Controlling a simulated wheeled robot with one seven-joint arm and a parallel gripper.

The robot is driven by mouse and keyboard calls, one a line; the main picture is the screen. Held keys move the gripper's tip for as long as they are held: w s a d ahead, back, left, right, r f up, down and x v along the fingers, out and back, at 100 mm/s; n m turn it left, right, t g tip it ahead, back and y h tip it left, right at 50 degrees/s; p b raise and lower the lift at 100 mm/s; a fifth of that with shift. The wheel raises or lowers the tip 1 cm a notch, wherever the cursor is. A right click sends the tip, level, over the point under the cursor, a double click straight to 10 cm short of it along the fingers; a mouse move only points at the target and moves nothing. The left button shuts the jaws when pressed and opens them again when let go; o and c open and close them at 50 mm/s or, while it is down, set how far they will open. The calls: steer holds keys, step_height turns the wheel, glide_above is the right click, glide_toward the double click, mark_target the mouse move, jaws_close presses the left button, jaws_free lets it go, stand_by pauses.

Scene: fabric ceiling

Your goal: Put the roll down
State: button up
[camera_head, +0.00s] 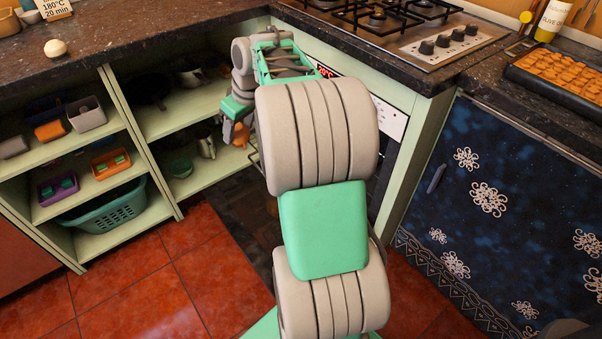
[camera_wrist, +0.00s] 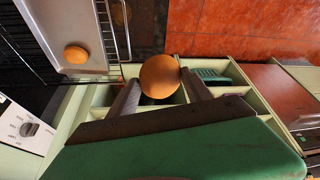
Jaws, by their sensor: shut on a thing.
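The roll (camera_wrist: 160,76) is round and orange-brown. In the wrist view it sits between the two fingertips of my gripper (camera_wrist: 163,84), which is shut on it. In the head view my gripper (camera_head: 234,128) hangs in front of the shelves, left of the oven, with the small orange-brown roll (camera_head: 241,136) at its tip. A second roll (camera_wrist: 76,54) lies on a light tray (camera_wrist: 87,28) in the wrist view. My arm hides most of the oven front in the head view.
A wire rack (camera_wrist: 105,32) edges the tray. Open shelves (camera_head: 165,122) hold bins and a teal basket (camera_head: 105,208). The dark worktop (camera_head: 150,32) carries a pale round item (camera_head: 55,47). A baking tray of pastries (camera_head: 514,66) is at right. The red tiled floor (camera_head: 140,285) is clear.

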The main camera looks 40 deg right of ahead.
steer(key=s+d+f+b, duration=0.2)
steer(key=d+f+b, duration=0.5)
steer(key=d+f, duration=0.6)
steer(key=d, duration=0.3)
steer(key=shift+d+f+n, duration=0.3)
steer(key=shift+d+f, duration=0.1)
steer(key=d+f, duration=0.1)
steer(key=d+f+b, duration=0.1)
steer(key=f, duration=0.1)
steer(key=d+f+b, duration=0.1)
steer(key=d+f, duration=0.1)
steer(key=shift+s+d, duration=0.1)
steer(key=shift+s, duration=0.25)
steer(key=f, duration=0.1)
steer(key=f+b, duration=0.2)
steer(key=shift+d+f, duration=0.1)
steer(key=shift+d, duration=0.15)
steer(key=shift+f+b, duration=0.3)
steer(key=shift+r, duration=0.2)
steer(key=o, duration=1.4)
steer(key=shift+f, duration=0.15)
steer(key=shift+c, duration=0.2)
